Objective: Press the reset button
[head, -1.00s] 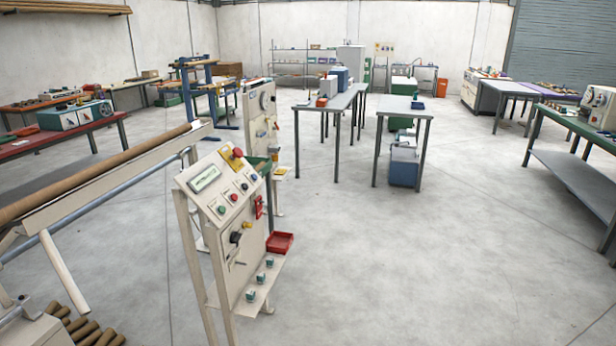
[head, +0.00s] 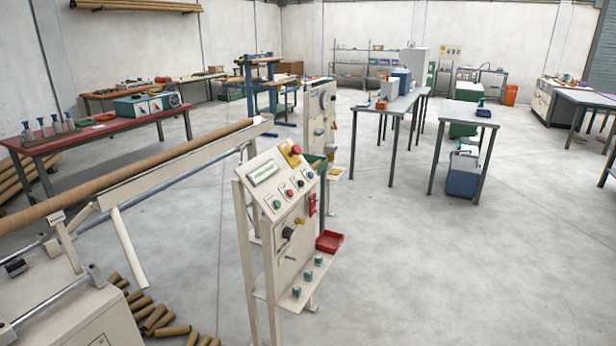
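The control panel (head: 262,192) is a cream sloped box on a stand, with a small green display (head: 264,173). Its face carries a green button (head: 276,204), a red button (head: 289,194), a dark button (head: 301,183) and a blue button (head: 309,174). A larger red mushroom button (head: 296,150) sits on a yellow plate at the top. The labels are too small to read, so I cannot tell from lettering which is reset. Neither of my grippers is in view.
A long brown tube (head: 140,172) lies along the winder at left, with several short tubes (head: 150,318) on the floor below. A red tray (head: 330,241) is beside the panel stand. Grey tables (head: 400,104) stand farther back. The floor right of the panel is clear.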

